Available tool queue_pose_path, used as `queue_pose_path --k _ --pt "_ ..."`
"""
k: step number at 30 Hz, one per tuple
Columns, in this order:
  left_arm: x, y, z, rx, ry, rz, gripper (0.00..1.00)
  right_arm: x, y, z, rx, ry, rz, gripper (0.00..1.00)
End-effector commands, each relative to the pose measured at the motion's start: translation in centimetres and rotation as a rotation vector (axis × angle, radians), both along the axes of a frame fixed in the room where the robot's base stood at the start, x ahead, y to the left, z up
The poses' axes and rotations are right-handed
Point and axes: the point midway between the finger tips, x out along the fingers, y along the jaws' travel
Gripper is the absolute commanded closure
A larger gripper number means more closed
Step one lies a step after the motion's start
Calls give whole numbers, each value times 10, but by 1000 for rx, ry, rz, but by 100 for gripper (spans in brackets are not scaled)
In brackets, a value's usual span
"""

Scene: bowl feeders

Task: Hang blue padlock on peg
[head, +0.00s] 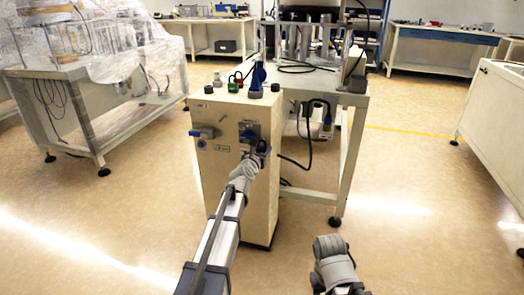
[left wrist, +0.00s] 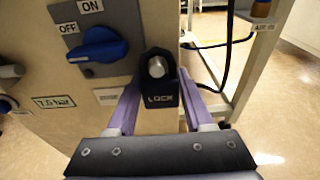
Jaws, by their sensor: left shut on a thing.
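My left gripper (left wrist: 158,95) is shut on the padlock (left wrist: 161,101), with one purple finger at each side. The padlock is very dark, looks almost black, and reads "LOCK". In the left wrist view a pale round peg end (left wrist: 157,67) shows inside its dark arched top. I cannot tell whether the shackle is around the peg or only in line with it. In the head view my left gripper (head: 259,148) is at the front of the beige cabinet (head: 222,170), and the padlock is small and dark there. My right gripper is not in view; only a grey joint of that arm shows.
A blue rotary switch (left wrist: 98,44) with ON and OFF labels is left of the padlock. A blue valve (head: 203,133) is further left on the cabinet. A cable and a metal-framed table (head: 347,150) stand close on the right. The floor in front is clear.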

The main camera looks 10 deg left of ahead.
Motion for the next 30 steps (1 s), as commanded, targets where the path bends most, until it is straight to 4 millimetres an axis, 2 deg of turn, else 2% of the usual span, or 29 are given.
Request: queue_pose_path --k 2,3,12,17,21,30 --pt "0 0 0 0 0 0 100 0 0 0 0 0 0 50" --pt "0 0 0 0 0 0 46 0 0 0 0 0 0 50" --pt "0 0 0 0 0 0 13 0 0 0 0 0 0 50" --pt "0 0 0 0 0 0 13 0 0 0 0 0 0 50" --pt "0 0 0 0 0 0 0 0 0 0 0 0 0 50" --pt "-1 0 0 0 0 0 0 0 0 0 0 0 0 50"
